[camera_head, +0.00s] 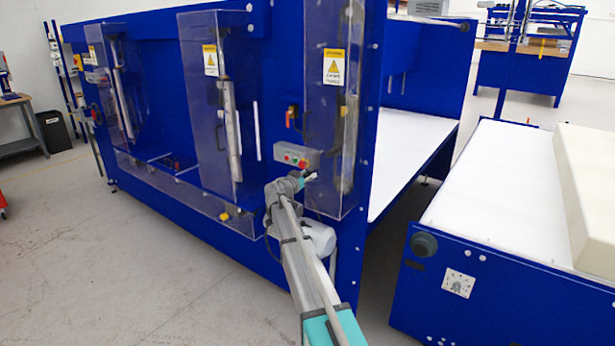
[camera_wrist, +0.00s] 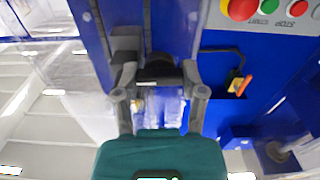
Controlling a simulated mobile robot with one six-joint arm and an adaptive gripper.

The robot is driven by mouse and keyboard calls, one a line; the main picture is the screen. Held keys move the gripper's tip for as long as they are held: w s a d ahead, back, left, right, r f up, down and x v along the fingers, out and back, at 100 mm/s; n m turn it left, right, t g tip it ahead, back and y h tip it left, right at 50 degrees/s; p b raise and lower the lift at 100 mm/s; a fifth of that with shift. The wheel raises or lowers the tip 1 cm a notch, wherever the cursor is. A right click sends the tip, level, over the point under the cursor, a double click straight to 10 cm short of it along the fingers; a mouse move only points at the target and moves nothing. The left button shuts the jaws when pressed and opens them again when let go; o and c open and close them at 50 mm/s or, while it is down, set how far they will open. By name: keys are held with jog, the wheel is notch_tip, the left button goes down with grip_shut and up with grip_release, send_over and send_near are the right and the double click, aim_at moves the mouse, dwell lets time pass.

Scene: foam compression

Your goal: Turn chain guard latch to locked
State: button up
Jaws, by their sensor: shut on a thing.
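My gripper (camera_head: 309,177) is at the right end of the blue machine, by the lower part of a clear chain guard (camera_head: 322,120) with a yellow warning label. In the wrist view my gripper (camera_wrist: 160,80) has a finger on each side of a small dark piece, seemingly the latch (camera_wrist: 158,72), and is shut on it. The latch sits by the clear guard and blue frame. Its turned position cannot be made out. In the head view the latch is too small or hidden to tell.
A grey button box (camera_head: 297,156) is just left of my gripper, its red and green buttons (camera_wrist: 275,8) close in the wrist view. A red-and-yellow switch (camera_head: 293,117) is above it. A white-topped table (camera_head: 490,190) with a foam block (camera_head: 590,170) stands right.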

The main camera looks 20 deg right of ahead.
jog(key=n, duration=0.4)
jog(key=shift+w, duration=0.1)
jog(key=n, duration=0.9)
jog(key=shift+w+a+n, duration=0.1)
jog(key=shift+n, duration=0.2)
jog(key=shift+f+n, duration=0.1)
jog(key=shift+n, duration=1.8)
jog(key=o, duration=1.2)
jog(key=shift+c, duration=0.2)
jog(key=shift+a, duration=0.1)
jog(key=v, duration=1.2)
